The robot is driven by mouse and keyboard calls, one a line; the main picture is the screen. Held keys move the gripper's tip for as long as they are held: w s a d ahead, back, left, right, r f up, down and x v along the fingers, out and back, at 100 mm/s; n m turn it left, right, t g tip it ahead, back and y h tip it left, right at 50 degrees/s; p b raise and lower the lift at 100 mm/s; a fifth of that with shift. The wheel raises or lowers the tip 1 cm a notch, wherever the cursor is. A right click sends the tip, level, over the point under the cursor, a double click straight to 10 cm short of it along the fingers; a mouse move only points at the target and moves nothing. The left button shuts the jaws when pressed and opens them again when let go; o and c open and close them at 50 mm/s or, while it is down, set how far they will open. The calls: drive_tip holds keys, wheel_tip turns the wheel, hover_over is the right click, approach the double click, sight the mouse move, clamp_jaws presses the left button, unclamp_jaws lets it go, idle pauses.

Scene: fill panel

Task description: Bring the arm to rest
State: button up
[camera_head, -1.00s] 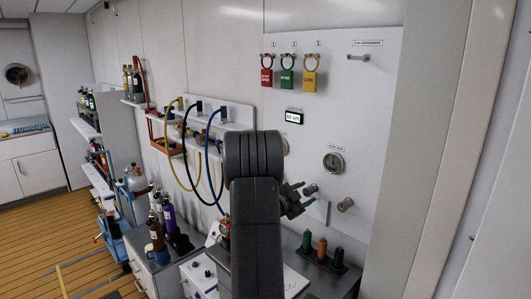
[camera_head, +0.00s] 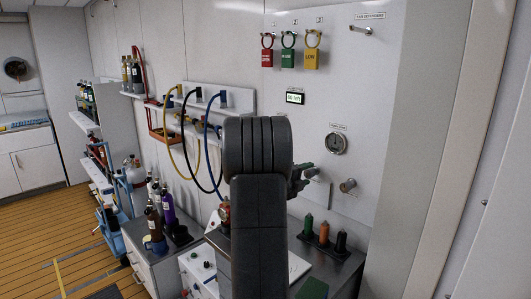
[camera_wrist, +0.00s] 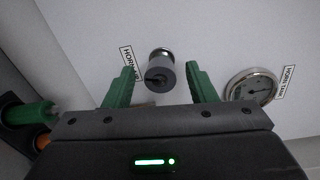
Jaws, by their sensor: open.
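My gripper (camera_head: 301,178) shows in the head view just right of my dark arm, in front of the white wall panel (camera_head: 385,90), partly hidden by the arm. In the wrist view its two green fingers stand apart, with a grey cylindrical fitting (camera_wrist: 160,72) showing between them. The gripper (camera_wrist: 160,66) holds nothing that I can see. I cannot tell how far the fingertips are from the fitting, or whether they touch it.
Red, green and yellow padlocks (camera_head: 312,60) hang above. Hoses (camera_head: 207,140) hang left of my arm.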

drive_tip(key=m+b, duration=0.2)
drive_tip(key=m, duration=0.1)
drive_tip(key=shift+f+m+b, duration=0.1)
drive_tip(key=shift+m+b, duration=0.2)
drive_tip(key=shift+m, duration=0.1)
drive_tip(key=shift+m+t+y+b, duration=0.3)
drive_tip(key=shift+m+b, duration=0.55)
drive_tip(key=shift+m, duration=0.75)
drive_tip(key=shift+r, duration=0.2)
